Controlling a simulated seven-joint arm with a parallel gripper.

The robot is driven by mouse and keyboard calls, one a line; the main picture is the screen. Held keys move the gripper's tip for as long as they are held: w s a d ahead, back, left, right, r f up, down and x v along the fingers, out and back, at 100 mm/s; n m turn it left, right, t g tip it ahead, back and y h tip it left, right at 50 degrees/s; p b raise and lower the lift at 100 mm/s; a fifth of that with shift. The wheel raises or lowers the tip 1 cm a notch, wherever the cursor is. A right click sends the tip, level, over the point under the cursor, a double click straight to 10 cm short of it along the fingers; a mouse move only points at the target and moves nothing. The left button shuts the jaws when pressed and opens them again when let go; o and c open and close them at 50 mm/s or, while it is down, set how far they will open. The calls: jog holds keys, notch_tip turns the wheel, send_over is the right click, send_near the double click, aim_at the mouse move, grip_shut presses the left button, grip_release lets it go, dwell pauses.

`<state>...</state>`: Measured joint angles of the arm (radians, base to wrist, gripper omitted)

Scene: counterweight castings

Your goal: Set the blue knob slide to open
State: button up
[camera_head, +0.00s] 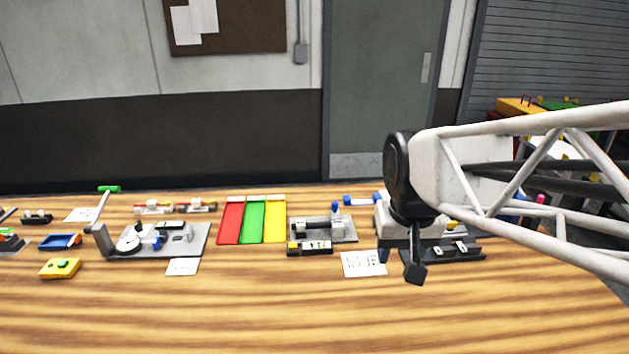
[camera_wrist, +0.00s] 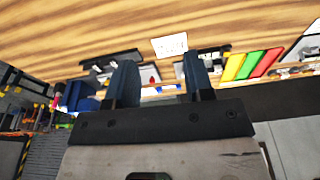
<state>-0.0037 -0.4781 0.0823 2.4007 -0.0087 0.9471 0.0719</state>
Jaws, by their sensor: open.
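A grey-plated fixture (camera_head: 345,236) stands right of the coloured strips, with a small upright blue knob (camera_head: 335,207) at its back. Another grey plate (camera_head: 195,245) at the left carries a white disc and small blue parts (camera_head: 157,242). I cannot tell which of these is the blue knob slide, nor read its setting. My gripper (camera_head: 414,272) hangs above the table at the right, apart from both fixtures, and partly hides a pale unit behind it. In the wrist view my gripper (camera_wrist: 160,72) has its two dark fingers spread apart, with nothing held between them.
Red, green (camera_head: 252,219) and yellow strips lie mid-table. A white printed card (camera_head: 363,263) lies left of my gripper and shows in the wrist view (camera_wrist: 170,45). A black-based unit (camera_head: 460,253) stands at right. A yellow block (camera_head: 60,268) lies far left. The front table is clear.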

jog(key=w+a+m+g, duration=0.1)
jog(key=w+a, duration=0.1)
jog(key=w, duration=1.8)
jog(key=m+g, duration=0.1)
send_over(335, 203)
notch_tip(335, 203, down, 10)
jog(key=shift+s+d+r, duration=0.1)
jog(key=shift+s, duration=0.05)
jog(key=shift+w+f, duration=0.2)
jog(key=shift+w, duration=0.1)
jog(key=shift+f, duration=0.1)
jog(key=shift+f, duration=3.8)
grip_shut()
